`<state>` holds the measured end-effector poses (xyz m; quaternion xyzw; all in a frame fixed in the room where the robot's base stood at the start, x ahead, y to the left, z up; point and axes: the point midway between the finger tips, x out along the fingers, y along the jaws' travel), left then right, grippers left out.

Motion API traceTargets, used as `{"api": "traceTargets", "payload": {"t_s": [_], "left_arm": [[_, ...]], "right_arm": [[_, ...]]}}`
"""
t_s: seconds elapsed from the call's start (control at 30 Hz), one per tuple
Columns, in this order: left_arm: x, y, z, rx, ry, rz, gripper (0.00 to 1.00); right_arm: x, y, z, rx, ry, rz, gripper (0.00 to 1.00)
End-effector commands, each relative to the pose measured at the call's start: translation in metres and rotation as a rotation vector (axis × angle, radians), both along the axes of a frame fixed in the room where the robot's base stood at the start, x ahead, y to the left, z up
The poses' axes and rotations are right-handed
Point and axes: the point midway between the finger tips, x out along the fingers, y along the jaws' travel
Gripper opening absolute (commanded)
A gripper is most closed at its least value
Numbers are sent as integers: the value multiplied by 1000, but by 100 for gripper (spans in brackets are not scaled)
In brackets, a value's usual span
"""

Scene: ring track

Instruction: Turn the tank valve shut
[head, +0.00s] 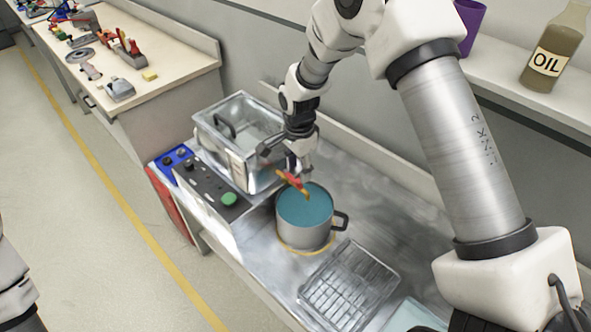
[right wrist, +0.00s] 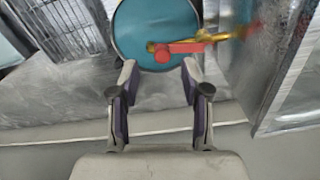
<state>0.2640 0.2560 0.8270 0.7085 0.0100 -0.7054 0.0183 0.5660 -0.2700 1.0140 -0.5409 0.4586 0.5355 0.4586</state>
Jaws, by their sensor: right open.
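The tank valve is a brass tap with a red handle (head: 293,180), on the near side of the metal tank (head: 203,128). It reaches over a pot (head: 305,235) of blue liquid. In the right wrist view the red handle (right wrist: 180,47) lies roughly along the brass spout (right wrist: 215,38), just beyond my fingertips. My right gripper (head: 288,162) is close above the valve. It also shows in the right wrist view (right wrist: 159,68), with its fingers apart and nothing between them. No stream from the spout can be made out. My left gripper is out of view.
A control box with a green button (head: 229,199) stands before the tank. A wire rack (head: 349,287) lies on the metal counter, right of the pot. An oil bottle (head: 555,45) and a purple cup (head: 468,25) stand on the shelf. A tool bench (head: 165,70) is at the back left.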

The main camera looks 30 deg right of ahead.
Motion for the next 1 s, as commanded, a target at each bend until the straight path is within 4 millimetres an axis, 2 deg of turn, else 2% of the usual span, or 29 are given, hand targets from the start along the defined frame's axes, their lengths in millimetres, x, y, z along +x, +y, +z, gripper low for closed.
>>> {"api": "traceTargets", "payload": {"t_s": [0.03, 0.2, 0.47, 0.5, 0.57, 0.6, 0.63, 1.0], "left_arm": [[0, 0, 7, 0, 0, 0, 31], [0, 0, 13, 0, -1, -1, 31], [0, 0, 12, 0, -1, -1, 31], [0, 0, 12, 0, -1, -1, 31], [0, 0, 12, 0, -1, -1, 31], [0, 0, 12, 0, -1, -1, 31], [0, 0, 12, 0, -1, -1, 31], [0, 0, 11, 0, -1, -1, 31]], "right_arm": [[-1, 0, -8, 0, 5, 0, 47], [-1, 0, -35, 1, 3, 0, 47], [0, 0, -41, 0, -1, 1, 47], [0, 0, -41, 0, 0, 1, 43], [0, 0, -41, 0, 0, 1, 22], [0, 0, -41, 0, 0, 1, 8], [0, 0, -41, 1, 0, 1, 0], [1, 2, -43, 1, 3, -7, 0]]}}
